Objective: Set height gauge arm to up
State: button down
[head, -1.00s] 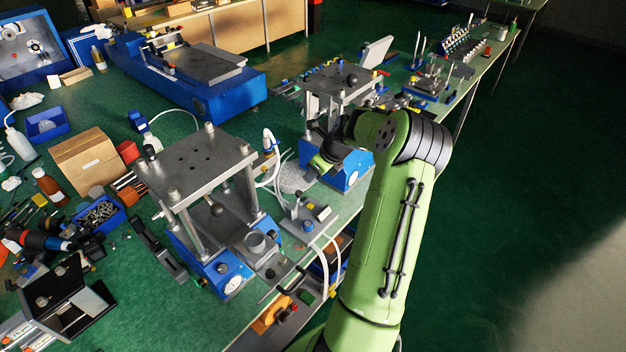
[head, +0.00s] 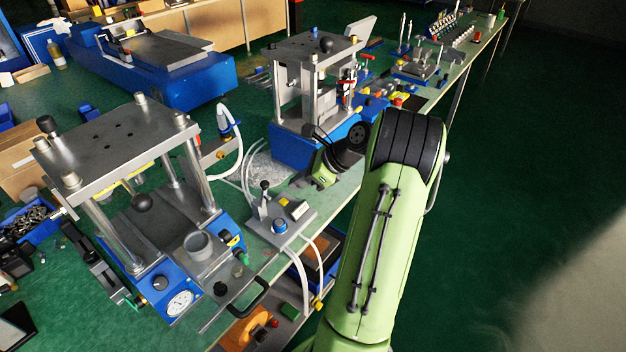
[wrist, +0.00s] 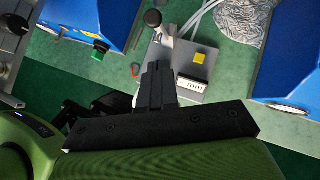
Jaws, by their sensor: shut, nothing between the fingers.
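The height gauge appears to be a small grey box (head: 300,212) at the bench's front edge, between the two blue presses. It has a short upright-looking lever with a dark knob (head: 265,186), a blue button and a yellow patch. In the wrist view the box (wrist: 210,65) shows a small display marked mm and a yellow square. Its lever knob (wrist: 152,18) lies beyond my fingertips there. My gripper (wrist: 155,68) is shut and empty, overlapping the box in that view; contact cannot be told. My fingers hide part of the box. Which way the arm is set is unclear.
A large blue-based press (head: 120,135) stands left of the box and a second press (head: 305,60) behind it. White hoses (head: 245,170) run beside the box. A black handle (head: 250,298) juts at the front edge. The floor at right is clear.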

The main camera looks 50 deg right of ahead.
aim_at(268, 183)
jog(key=w, duration=0.1)
jog(key=w+a, duration=0.1)
jog(key=w, duration=0.1)
jog(key=w+a+b, duration=0.1)
jog(key=shift+w+a+f, duration=0.15)
jog(key=shift+f, duration=0.2)
jog(key=shift+r, duration=0.1)
jog(key=shift+w+a+r+p, duration=0.15)
jog(key=shift+w+r+p, duration=0.2)
jog(key=shift+p, duration=0.9)
jog(key=shift+w+p, duration=0.25)
jog(key=shift+p, duration=0.25)
jog(key=shift+w+a+f, duration=0.1)
jog(key=shift+f, duration=0.2)
